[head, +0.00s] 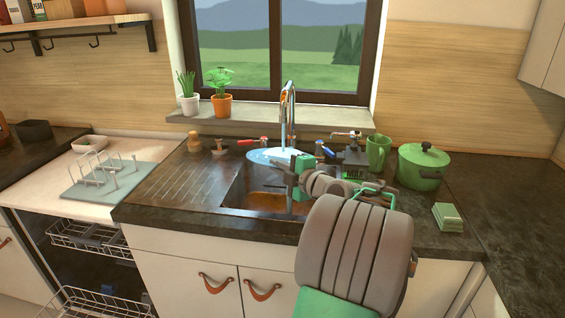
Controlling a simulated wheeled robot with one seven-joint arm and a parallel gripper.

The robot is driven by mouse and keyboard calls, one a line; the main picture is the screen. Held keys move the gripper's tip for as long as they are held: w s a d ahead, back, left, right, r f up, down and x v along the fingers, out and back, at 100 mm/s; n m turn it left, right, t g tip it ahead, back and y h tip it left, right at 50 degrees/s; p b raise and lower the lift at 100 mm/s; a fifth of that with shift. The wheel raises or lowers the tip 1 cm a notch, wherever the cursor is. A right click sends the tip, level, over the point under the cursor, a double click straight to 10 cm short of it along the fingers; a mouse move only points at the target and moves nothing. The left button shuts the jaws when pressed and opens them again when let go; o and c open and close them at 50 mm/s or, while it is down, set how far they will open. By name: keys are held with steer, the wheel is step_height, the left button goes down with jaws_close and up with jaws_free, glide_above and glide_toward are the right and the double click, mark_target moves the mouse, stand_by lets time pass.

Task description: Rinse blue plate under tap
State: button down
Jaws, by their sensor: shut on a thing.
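The blue plate (262,155) is held roughly flat above the sink (235,188), under the metal tap (289,96). A pale stream of water seems to fall from the tap toward the plate. My gripper (281,164) is shut on the plate's near right edge. My arm reaches in from the lower right and hides part of the sink and the counter's front edge. The exact contact between fingers and rim is small and hard to make out.
A green mug (377,153), a green lidded pot (423,167) and a sponge stack (447,217) stand right of the sink. A drying rack (105,175) on a mat is at left, above an open dishwasher (90,240). Potted plants (221,103) line the windowsill.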

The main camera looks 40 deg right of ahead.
steer(key=a, duration=0.1)
steer(key=s+a+b, duration=0.1)
steer(key=a, duration=0.1)
steer(key=shift+s, duration=0.25)
